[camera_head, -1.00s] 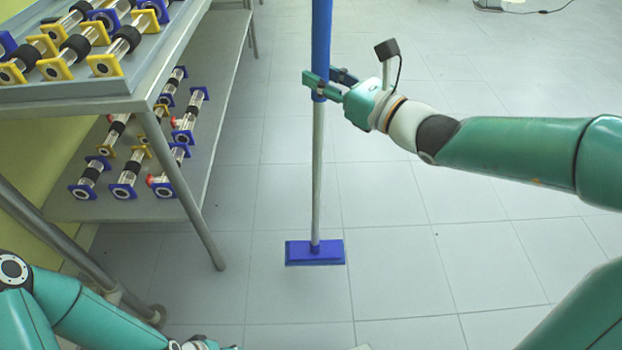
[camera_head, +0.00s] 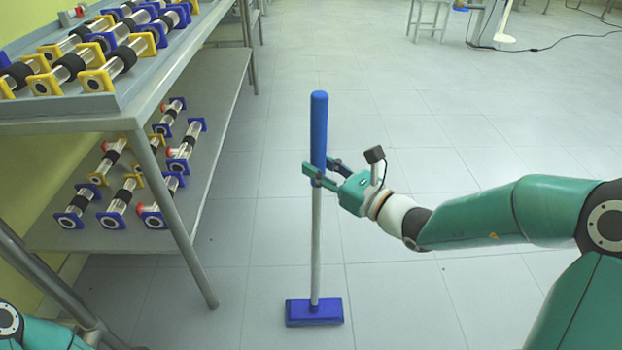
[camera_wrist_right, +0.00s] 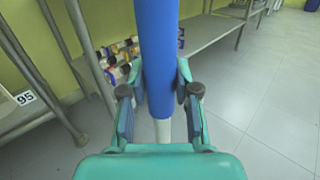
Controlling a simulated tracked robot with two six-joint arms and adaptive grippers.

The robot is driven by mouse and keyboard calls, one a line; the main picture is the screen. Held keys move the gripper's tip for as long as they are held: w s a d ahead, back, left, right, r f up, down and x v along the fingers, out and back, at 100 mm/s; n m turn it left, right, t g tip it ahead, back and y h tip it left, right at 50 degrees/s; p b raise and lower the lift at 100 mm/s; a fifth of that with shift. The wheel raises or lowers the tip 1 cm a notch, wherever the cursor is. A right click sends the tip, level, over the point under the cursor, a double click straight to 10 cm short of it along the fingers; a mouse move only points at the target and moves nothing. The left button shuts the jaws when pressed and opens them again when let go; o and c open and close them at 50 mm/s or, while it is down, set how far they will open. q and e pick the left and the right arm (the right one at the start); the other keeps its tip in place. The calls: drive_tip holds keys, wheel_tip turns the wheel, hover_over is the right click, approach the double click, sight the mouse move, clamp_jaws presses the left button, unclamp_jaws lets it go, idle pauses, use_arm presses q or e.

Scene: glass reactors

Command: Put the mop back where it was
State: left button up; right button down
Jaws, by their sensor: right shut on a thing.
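The mop (camera_head: 319,128) has a blue upper handle, a pale lower shaft and a flat blue head (camera_head: 314,312) at its bottom end. It is upright over the tiled floor; I cannot tell whether the head touches the tiles. My right gripper (camera_head: 320,175) is shut on the lower part of the blue handle. The right wrist view shows the blue handle (camera_wrist_right: 157,50) between the two fingers (camera_wrist_right: 160,105), with the pale shaft below. My left gripper is out of view; only part of my left arm shows at the lower left corner.
A metal two-level table (camera_head: 185,85) stands at the left, holding several glass reactors (camera_head: 115,65) on both levels. Its front leg (camera_head: 180,225) is left of the mop. A stool (camera_head: 428,18) stands far back.

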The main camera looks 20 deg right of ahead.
drive_tip(key=shift+f, duration=0.6)
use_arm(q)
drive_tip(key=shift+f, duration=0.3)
use_arm(e)
drive_tip(key=c, duration=0.8)
unclamp_jaws()
drive_tip(key=shift+f, duration=0.1)
drive_tip(key=shift+c, duration=0.2)
